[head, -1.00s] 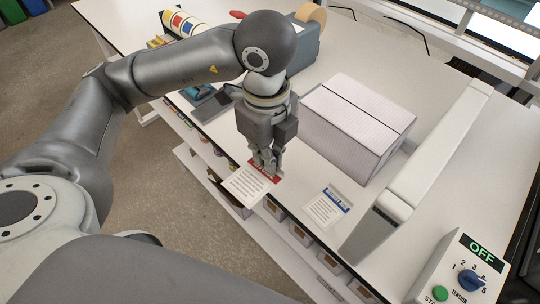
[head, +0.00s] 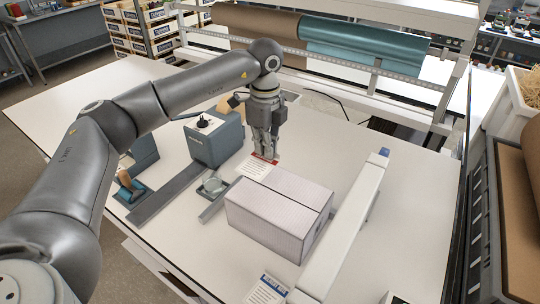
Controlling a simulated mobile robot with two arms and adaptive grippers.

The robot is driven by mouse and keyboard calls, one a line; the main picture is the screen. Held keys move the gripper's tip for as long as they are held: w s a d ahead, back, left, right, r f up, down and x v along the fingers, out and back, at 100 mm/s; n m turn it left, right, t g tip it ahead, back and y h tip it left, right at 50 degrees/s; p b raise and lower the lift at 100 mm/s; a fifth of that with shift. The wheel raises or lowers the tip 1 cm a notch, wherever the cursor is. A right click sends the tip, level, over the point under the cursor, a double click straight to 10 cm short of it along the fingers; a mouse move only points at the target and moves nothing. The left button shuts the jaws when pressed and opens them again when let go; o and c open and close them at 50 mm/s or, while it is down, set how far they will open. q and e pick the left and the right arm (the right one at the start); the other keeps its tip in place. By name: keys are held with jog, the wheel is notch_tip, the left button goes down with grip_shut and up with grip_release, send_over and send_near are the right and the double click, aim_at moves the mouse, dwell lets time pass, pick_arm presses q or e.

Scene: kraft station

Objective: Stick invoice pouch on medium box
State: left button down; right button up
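The medium box (head: 262,216), a closed pale carton with fine stripes and a dark seam across its top, stands on the white table near the middle of the head view. My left gripper (head: 265,157) points down just behind the box's far left edge. It is shut on the red-topped edge of a white printed invoice pouch (head: 253,170). The pouch hangs out toward the left of the fingers, beyond the box's top in the picture; its height above the table is hard to tell. My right gripper is not in view.
A second pouch with a blue header (head: 265,291) lies near the front table edge. A long white bar-shaped device (head: 345,228) stands right of the box. A grey-blue dispenser (head: 216,139) stands left. Brown and teal rolls (head: 362,46) hang behind.

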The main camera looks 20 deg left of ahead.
aim_at(265, 160)
pick_arm(q)
jog(key=shift+s+a+f+b, duration=0.1)
jog(key=shift+f+b, duration=0.3)
jog(key=shift+f, duration=0.2)
notch_tip(265, 160, down, 3)
jog(key=shift+f+b, duration=0.15)
jog(key=shift+b, duration=0.8)
jog(key=shift+f+b, duration=0.45)
jog(key=shift+f, duration=0.4)
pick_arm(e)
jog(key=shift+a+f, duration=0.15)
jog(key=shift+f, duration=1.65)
pick_arm(q)
jog(key=shift+f+b, duration=0.35)
jog(key=shift+f, duration=0.05)
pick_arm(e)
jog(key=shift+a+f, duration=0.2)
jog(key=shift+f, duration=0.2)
pick_arm(q)
jog(key=c, duration=1.6)
grip_release()
jog(key=shift+o, duration=0.2)
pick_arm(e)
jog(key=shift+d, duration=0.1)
pick_arm(q)
jog(key=shift+r, duration=0.1)
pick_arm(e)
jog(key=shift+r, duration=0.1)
